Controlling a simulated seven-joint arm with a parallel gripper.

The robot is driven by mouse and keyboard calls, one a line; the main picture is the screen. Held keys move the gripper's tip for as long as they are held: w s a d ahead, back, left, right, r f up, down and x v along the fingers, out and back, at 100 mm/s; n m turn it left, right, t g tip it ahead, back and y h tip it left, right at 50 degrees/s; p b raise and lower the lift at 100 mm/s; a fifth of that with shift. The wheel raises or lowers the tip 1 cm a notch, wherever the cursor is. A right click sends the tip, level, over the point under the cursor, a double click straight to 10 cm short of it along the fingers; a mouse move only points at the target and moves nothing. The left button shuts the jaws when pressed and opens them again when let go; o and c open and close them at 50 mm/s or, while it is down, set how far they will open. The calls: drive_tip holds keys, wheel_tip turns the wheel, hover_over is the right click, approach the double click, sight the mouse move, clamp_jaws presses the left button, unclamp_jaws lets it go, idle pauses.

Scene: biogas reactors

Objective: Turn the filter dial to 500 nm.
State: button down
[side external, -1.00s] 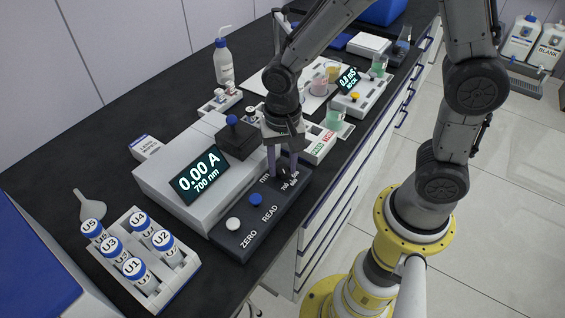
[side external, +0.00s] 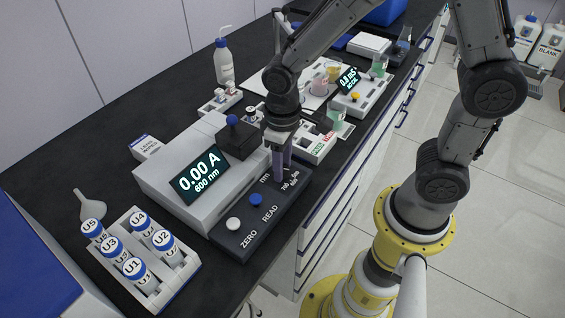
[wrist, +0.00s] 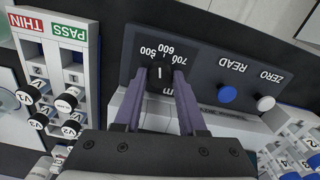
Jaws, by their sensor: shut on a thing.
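The filter dial (wrist: 158,77) is a black knob with a light pointer line on the dark panel (wrist: 200,62) of the photometer. In the wrist view its pointer faces the 600 mark, between 500 and 700. The display (side external: 200,175) reads 0.00 A and 600 nm. My gripper (wrist: 157,90) is shut on the dial, one purple finger on each side. In the side view my gripper (side external: 282,176) points down at the panel and its fingers mostly hide the dial.
The blue READ button (side external: 255,200) and white ZERO button (side external: 233,224) are on the same panel. A rack of capped vials (side external: 185,262) stands in front. A THIN/PASS rack (wrist: 50,60) stands beside the photometer, close to my gripper.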

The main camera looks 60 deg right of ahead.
drive_tip(key=n, duration=0.5)
drive_tip(key=shift+n, duration=0.4)
idle(0.4)
drive_tip(key=shift+c, duration=2.4)
unclamp_jaws()
drive_tip(key=shift+r, duration=0.1)
wheel_tip(320, 180, up, 14)
